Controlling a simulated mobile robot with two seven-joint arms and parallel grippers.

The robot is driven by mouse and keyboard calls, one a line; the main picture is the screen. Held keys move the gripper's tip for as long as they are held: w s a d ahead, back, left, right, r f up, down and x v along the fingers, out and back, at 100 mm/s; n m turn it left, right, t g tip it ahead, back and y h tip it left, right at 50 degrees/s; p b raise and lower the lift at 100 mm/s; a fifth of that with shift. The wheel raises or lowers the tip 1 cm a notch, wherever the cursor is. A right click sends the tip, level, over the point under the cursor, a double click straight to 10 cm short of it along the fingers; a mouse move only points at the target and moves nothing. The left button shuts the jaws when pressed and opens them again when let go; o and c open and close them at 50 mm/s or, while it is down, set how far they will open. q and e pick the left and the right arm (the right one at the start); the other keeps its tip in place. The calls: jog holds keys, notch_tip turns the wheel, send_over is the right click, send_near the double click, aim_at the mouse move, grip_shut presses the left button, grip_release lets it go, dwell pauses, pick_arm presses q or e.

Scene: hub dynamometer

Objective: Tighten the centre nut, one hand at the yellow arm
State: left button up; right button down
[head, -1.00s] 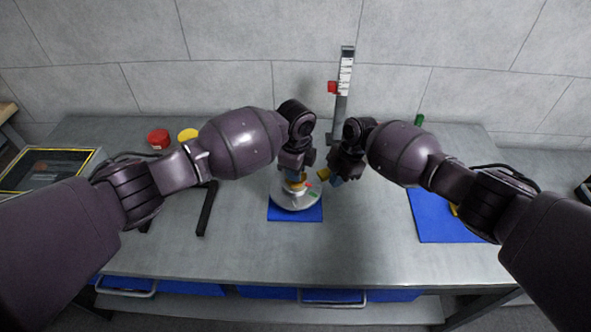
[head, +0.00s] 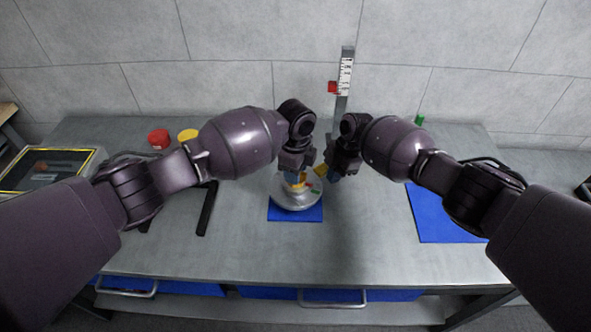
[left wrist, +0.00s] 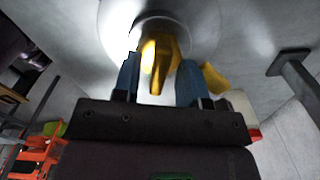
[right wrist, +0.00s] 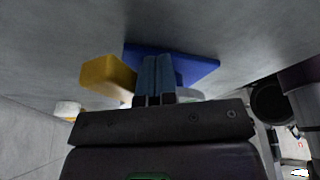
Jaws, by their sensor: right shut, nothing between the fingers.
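The round silver hub (head: 297,200) stands on a blue mat (head: 296,217) in the head view. My left gripper (head: 295,180) points down over its centre. In the left wrist view the yellow centre nut (left wrist: 158,62) lies between the two spread blue fingers of my left gripper (left wrist: 158,80); whether they press on it cannot be told. The yellow arm (head: 320,170) sticks out on the right of the hub. My right gripper (head: 333,177) is shut and empty beside it. In the right wrist view the yellow arm (right wrist: 107,74) lies just left of the closed fingers; contact is unclear.
An upright scale post with a red slider (head: 333,87) stands behind the hub. Red (head: 158,139) and yellow (head: 187,135) round pieces and a black bar (head: 207,209) lie left. A blue mat (head: 440,218) lies right. The table front is clear.

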pick_arm(q)
jog(key=o, duration=0.5)
jog(key=shift+r, duration=3.7)
jog(key=shift+r, duration=0.1)
pick_arm(e)
jog(key=shift+r, duration=0.1)
pick_arm(q)
jog(key=shift+r+p, duration=0.95)
jog(key=shift+p, duration=0.3)
pick_arm(e)
notch_tip(320, 180, up, 2)
jog(key=shift+s+d+r, duration=0.1)
jog(key=shift+s, duration=0.05)
pick_arm(q)
jog(key=shift+r, duration=0.1)
pick_arm(e)
notch_tip(320, 180, up, 7)
jog(key=shift+s+d+f, duration=0.2)
jog(key=shift+s+d, duration=0.2)
jog(key=shift+s, duration=0.05)
pick_arm(q)
jog(key=shift+s, duration=0.1)
pick_arm(e)
jog(key=shift+f, duration=0.1)
